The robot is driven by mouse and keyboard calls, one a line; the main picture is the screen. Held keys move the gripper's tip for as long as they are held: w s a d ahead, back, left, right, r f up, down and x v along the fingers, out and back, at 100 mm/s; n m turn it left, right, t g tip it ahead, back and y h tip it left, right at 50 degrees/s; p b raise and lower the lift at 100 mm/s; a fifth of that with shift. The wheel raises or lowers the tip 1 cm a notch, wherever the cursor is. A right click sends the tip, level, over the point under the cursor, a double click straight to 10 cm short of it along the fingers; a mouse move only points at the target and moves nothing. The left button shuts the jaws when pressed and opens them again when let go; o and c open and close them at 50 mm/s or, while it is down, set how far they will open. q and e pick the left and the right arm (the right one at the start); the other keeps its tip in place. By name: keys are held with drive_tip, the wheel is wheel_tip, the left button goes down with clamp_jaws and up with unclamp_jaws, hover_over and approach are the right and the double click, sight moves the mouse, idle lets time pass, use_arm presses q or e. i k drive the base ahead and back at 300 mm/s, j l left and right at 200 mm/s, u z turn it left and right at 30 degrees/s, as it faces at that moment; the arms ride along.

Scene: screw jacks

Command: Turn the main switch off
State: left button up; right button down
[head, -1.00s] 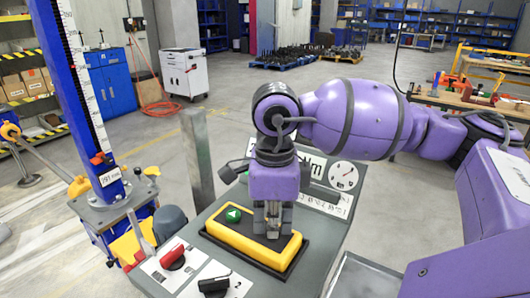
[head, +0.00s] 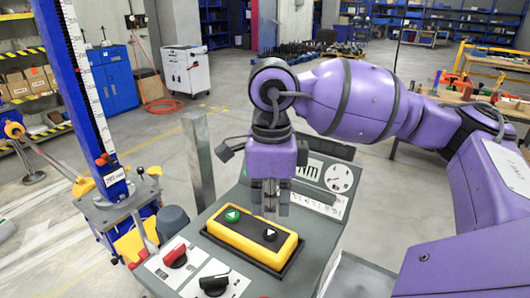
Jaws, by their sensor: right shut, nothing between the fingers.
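A control panel (head: 215,254) stands in front of me. At its left is a red rotary knob (head: 175,256) on a white plate, and a black rotary knob (head: 213,284) sits on another white plate nearer to me. I cannot tell from labels which one is the main switch. A yellow button box (head: 247,240) has a green button (head: 232,215) and a black button (head: 270,234), each with a white triangle. My right gripper (head: 270,207) points down, shut and empty, above the far side of the yellow box. My left gripper is not in view.
A gauge (head: 339,178) and a number display stand at the panel's back. A square grey post (head: 199,160) rises behind its left side. A blue column with a scale (head: 88,100) stands at the left. Floor behind is open.

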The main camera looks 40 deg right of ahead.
sight(177, 257)
drive_tip(key=k+j, duration=0.8)
drive_tip(key=k, duration=0.05)
